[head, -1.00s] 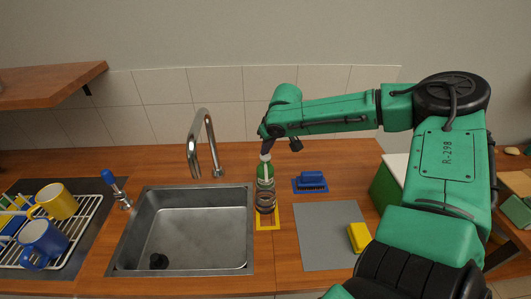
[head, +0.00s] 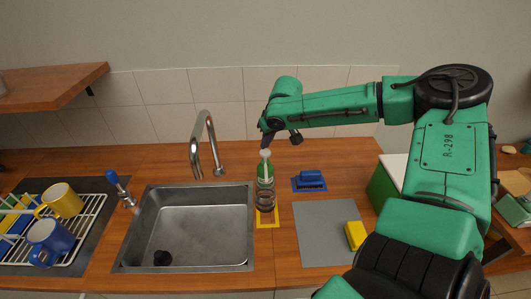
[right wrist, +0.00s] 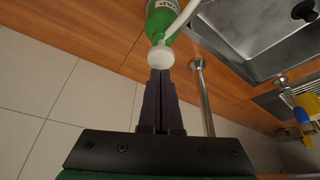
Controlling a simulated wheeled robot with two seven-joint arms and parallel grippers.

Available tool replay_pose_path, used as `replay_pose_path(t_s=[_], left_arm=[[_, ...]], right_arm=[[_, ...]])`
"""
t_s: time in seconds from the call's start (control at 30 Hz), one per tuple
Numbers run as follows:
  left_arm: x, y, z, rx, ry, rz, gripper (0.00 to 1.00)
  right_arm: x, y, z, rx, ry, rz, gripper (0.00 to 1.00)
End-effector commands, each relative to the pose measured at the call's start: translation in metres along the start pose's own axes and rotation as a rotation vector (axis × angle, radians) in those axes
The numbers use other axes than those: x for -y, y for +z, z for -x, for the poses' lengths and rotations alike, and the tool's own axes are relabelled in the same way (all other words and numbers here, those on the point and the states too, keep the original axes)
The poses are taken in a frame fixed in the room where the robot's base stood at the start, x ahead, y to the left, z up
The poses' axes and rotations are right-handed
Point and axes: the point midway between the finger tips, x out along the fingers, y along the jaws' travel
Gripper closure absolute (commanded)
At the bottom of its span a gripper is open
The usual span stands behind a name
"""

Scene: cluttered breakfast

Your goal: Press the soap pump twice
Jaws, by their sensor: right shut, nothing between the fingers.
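The soap bottle (head: 265,172), green with a clear lower part, stands upright on a yellow-edged mat (head: 276,217) right of the sink. Its white pump head (head: 265,153) is on top, and the white spout also shows in the right wrist view (right wrist: 161,57). My right gripper (head: 265,142) points down just above the pump head, fingers shut and empty. In the right wrist view the fingertips (right wrist: 160,73) appear right at the pump head; I cannot tell whether they touch. My left gripper is not in view.
The sink (head: 190,225) and curved faucet (head: 208,145) are left of the bottle. A blue brush (head: 310,178), a grey mat (head: 325,235) and a yellow sponge (head: 355,235) lie to the right. A dish rack (head: 85,232) with mugs is far left.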

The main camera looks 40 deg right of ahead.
Motion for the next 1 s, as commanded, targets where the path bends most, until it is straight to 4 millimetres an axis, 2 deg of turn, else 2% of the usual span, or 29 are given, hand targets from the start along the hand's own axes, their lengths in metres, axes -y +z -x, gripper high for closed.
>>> replay_pose_path(t_s=[0.73, 1.0], left_arm=[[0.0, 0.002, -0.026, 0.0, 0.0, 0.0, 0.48], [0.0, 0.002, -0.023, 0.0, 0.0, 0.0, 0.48]], right_arm=[[0.0, 0.013, -0.03, 0.002, 0.001, 0.0, 1.0], [0.0, 0.012, -0.027, 0.003, 0.0, 0.0, 1.0]])
